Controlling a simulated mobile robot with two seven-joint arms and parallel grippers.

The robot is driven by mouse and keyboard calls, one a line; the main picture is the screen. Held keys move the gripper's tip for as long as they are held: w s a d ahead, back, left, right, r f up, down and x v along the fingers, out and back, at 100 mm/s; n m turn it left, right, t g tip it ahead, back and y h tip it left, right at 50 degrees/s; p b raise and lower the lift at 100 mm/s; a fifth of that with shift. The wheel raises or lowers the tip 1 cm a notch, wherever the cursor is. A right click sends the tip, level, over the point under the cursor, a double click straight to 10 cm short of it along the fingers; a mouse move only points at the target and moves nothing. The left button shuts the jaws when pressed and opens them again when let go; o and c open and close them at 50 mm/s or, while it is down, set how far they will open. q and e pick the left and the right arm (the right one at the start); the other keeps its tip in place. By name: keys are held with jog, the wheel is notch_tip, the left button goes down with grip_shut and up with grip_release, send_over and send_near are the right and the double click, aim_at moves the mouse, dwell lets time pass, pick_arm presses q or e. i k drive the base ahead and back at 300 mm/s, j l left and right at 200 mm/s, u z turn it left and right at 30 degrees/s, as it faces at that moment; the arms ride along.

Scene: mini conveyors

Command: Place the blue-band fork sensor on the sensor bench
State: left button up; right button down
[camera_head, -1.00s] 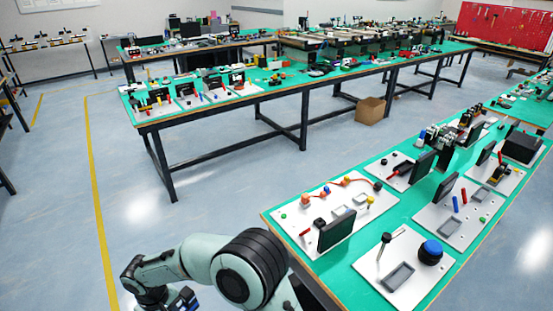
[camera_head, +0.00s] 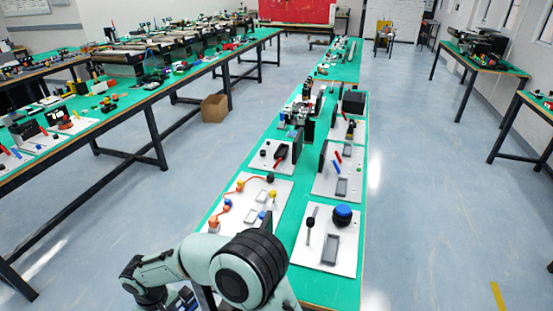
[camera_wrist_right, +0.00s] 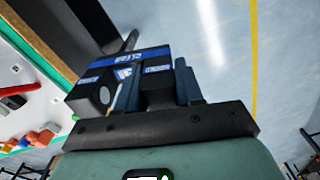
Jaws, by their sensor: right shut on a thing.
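The blue-band fork sensor (camera_wrist_right: 140,60), a black block with a blue band and white lettering, is in my right gripper (camera_wrist_right: 158,92) in the right wrist view. The dark blue fingers are shut on it, and they hide part of its body. In the head view my right arm is bent at the bottom, left of the near green bench (camera_head: 279,235); its gripper is mostly cut off by the lower edge. No label shows which bench is the sensor bench. My left gripper is out of view.
The near bench carries white boards (camera_head: 300,252), a blue-topped black knob (camera_head: 342,214), grey trays and dark upright panels. A long green bench (camera_head: 130,100) stands at left, with a cardboard box (camera_head: 215,108) below. Open floor (camera_head: 430,200) lies right of the near bench.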

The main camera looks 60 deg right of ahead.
aim_at(320, 285)
jog(key=i+z, duration=0.15)
jog(key=z, duration=0.25)
jog(key=i+z, duration=0.15)
jog(key=z, duration=0.3)
jog(key=i+z, duration=0.15)
jog(key=z, duration=0.25)
jog(key=i+z, duration=0.15)
jog(key=z, duration=0.25)
jog(key=i+j+z, duration=0.1)
jog(key=z, duration=0.3)
jog(key=i+j+z, duration=0.15)
jog(key=z, duration=0.3)
jog(key=i+j+z, duration=0.15)
jog(key=i, duration=0.15)
